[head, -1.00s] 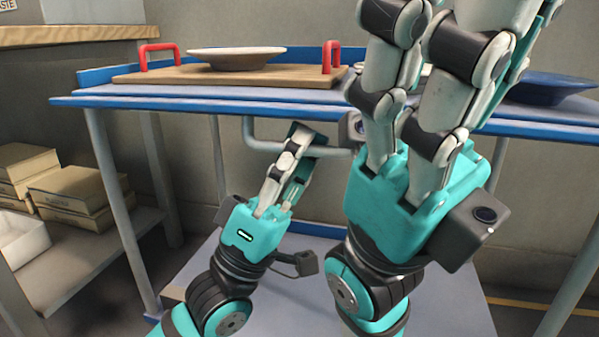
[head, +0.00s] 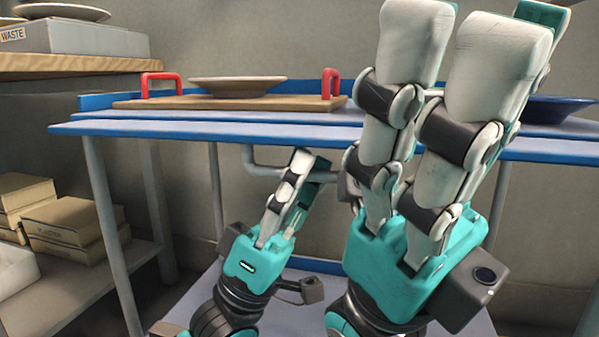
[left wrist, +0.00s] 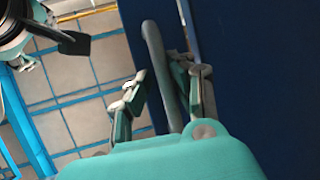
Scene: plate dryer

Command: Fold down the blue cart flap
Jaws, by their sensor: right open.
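The blue cart (head: 130,128) stands ahead, its raised blue-edged top running across the head view. I cannot tell clearly which part of this top is the flap. A grey bent bar (head: 249,158) hangs under the top; it also shows in the left wrist view (left wrist: 154,50) against a dark blue panel. My left gripper (head: 306,163) is under the top at this bar. In the left wrist view its fingers (left wrist: 162,82) are apart with the bar between them. My right gripper (head: 462,42) is open and empty, nearer the camera, hiding the right part of the cart top.
A wooden board (head: 205,104) with red handles and a pale plate (head: 236,86) sits on the cart top. A dark blue plate (head: 560,108) is at the right, partly hidden. A rack with boxes (head: 75,222) stands left. A lower cart shelf (head: 205,285) lies below my arms.

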